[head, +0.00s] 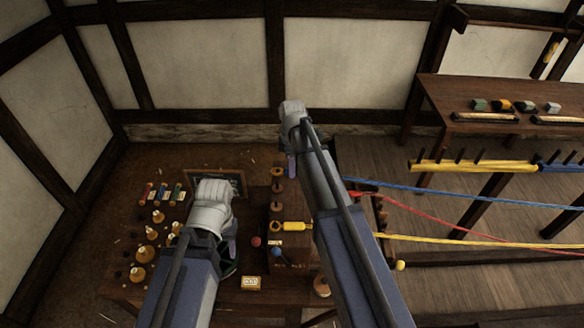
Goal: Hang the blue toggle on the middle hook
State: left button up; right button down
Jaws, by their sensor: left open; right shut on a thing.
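No blue toggle is clearly visible. A blue rope (450,195) runs in from the right and disappears behind my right arm. My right gripper (293,167) is mostly hidden behind its own wrist and forearm, above the far side of the bench. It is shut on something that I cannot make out. My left gripper (230,258) is open over the middle of the bench, partly hidden by its wrist. A small blue knob (276,252) and a red ball (256,241) are to its right. I cannot pick out the middle hook; my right arm covers part of that area.
The wooden bench (125,292) holds brass weights (148,234), coloured spools (162,191), a yellow cylinder (293,226) and a small sign (230,178). Red (430,219) and yellow (470,239) ropes stretch rightward. A pegged rail (480,164) and side table (440,90) stand right.

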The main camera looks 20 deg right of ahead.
pick_arm(q)
jog(key=shift+r+p, duration=0.4)
jog(key=shift+r, duration=0.45)
pick_arm(e)
jog(key=shift+r, duration=0.85)
pick_arm(q)
notch_tip(320, 180, down, 11)
jog(key=b, duration=1.1)
pick_arm(e)
jog(key=s+d+f+t, duration=0.1)
jog(key=s+d+f, duration=0.4)
jog(key=d, duration=0.5)
jog(key=s+d+f+t, duration=0.1)
jog(key=s+d+f, duration=0.4)
jog(key=d, duration=0.5)
jog(key=shift+s+f+h, duration=0.15)
jog(key=shift+f+h, duration=0.15)
jog(key=shift+f, duration=0.1)
pick_arm(q)
jog(key=shift+f, duration=0.25)
pick_arm(e)
jog(key=shift+d+f, duration=0.1)
jog(key=shift+f, duration=0.15)
pick_arm(q)
notch_tip(320, 180, down, 6)
jog(key=b, duration=0.6)
jog(key=shift+b, duration=0.35)
pick_arm(e)
notch_tip(320, 180, down, 6)
